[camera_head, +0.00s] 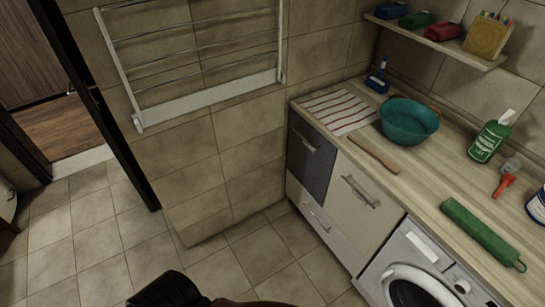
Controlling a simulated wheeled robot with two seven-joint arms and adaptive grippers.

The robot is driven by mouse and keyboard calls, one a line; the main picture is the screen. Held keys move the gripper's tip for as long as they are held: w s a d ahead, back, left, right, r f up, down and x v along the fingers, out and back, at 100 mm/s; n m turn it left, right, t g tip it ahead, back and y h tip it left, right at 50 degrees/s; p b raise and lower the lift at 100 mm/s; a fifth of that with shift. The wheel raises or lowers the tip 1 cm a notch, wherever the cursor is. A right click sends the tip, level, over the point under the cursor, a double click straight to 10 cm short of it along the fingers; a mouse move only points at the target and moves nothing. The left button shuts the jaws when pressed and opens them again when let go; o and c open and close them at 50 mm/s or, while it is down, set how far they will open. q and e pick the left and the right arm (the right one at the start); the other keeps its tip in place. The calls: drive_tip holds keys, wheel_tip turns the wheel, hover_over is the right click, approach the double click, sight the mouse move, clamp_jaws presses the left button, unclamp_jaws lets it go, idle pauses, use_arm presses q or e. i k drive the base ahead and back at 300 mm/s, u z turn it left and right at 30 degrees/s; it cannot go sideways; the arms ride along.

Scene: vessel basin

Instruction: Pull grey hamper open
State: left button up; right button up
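The grey hamper (309,165) is the dark grey front at the left end of the counter unit, under the wooden top. It has a silver bar handle (303,140) near its top. Its front looks flush with the unit, so it appears closed.
Beside the hamper are a cream front (362,200) with its own handle, a lower white drawer (318,224) and a washing machine (425,270). The counter holds a teal basin (409,122), bottles and a striped cloth (339,110). Tiled floor (262,254) before the hamper is clear.

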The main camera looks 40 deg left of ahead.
sight(311, 158)
drive_tip(key=u, duration=1)
